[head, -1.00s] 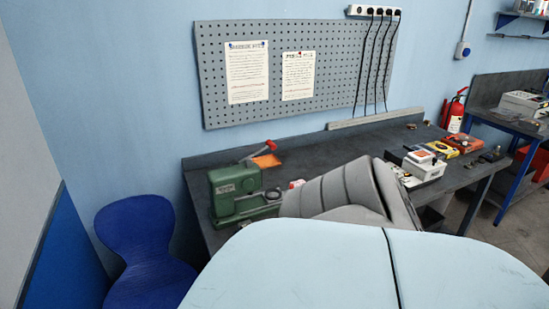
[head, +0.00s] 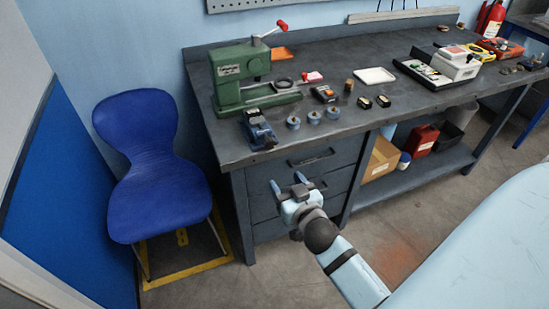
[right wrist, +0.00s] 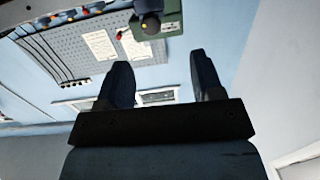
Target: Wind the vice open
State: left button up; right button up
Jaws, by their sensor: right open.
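The vice (head: 258,130) is a small blue and dark device at the bench's front left edge, below the green press. Its jaws and handle are too small to make out. My right gripper (head: 288,184) is open and empty, in front of the bench drawers, lower than the bench top and to the right of the vice in the head view. In the right wrist view the two dark fingers (right wrist: 165,80) stand apart with nothing between them. A dark knobbed part, perhaps of the vice, shows beyond them near the top edge. My left gripper is not in view.
The green press (head: 240,75) stands behind the vice. Several blue rings (head: 313,117) lie to the vice's right. A white tray (head: 375,75) and a balance (head: 455,64) are farther right on the bench (head: 330,62). A blue chair (head: 155,190) stands left of the bench.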

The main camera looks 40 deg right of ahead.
aim_at(271, 146)
jog(key=shift+m+h, duration=0.4)
jog(key=shift+h, duration=0.1)
jog(key=x, duration=0.9)
jog(key=d+r+p+x, duration=0.1)
jog(key=x, duration=0.4)
jog(key=shift+w+d+r, duration=0.1)
jog(key=shift+w, duration=0.1)
jog(key=shift+c, duration=0.2)
jog(key=c, duration=0.9)
